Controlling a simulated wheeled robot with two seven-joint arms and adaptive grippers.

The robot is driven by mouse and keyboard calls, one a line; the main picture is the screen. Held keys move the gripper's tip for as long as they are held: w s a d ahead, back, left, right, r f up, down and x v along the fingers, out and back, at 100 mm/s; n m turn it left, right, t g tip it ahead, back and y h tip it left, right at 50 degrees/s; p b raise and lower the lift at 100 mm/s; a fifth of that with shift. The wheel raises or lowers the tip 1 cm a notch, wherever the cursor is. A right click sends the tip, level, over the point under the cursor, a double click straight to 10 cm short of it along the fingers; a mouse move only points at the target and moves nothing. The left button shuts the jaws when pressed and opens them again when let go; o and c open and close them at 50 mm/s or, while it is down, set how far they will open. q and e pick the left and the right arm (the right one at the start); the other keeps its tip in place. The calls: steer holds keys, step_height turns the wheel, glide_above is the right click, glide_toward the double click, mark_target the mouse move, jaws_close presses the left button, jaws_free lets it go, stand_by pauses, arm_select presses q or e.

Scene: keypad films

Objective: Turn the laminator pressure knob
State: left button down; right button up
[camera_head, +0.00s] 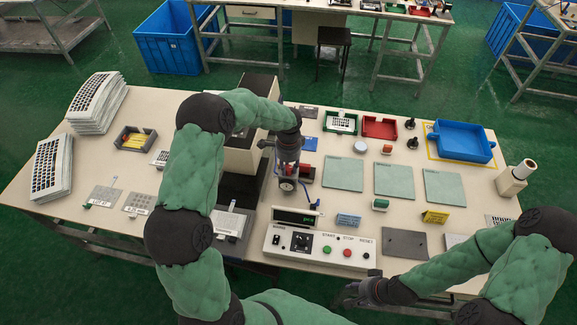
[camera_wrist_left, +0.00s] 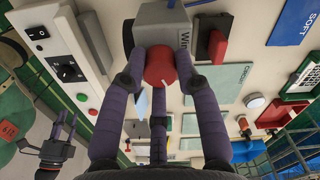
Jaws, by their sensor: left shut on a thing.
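A red round knob (camera_wrist_left: 160,67) with a white pointer line sits on the face of a grey laminator housing (camera_wrist_left: 165,25) in the left wrist view. My left gripper (camera_head: 287,172) is over the laminator. Its purple-grey fingers (camera_wrist_left: 160,75) are closed around the knob from both sides, with a third finger below it. In the head view the knob is mostly hidden by the gripper. My right gripper (camera_head: 358,293) is empty near the front edge, its fingers apart; it also shows in the left wrist view (camera_wrist_left: 60,135).
A control panel (camera_head: 272,255) with green and red buttons lies in front of the laminator, beside a display (camera_head: 296,217). Green circuit sheets (camera_head: 343,173), a blue tray (camera_head: 462,142) and small red and green trays are to the right. Keypad stacks (camera_head: 98,100) stand left.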

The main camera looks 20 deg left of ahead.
mark_target(288, 168)
arm_select(q)
steer(key=shift+m, duration=0.3)
steer(key=c, duration=0.9)
jaws_free()
step_height(288, 168, up, 12)
steer(key=shift+f, duration=0.15)
stand_by(0.3)
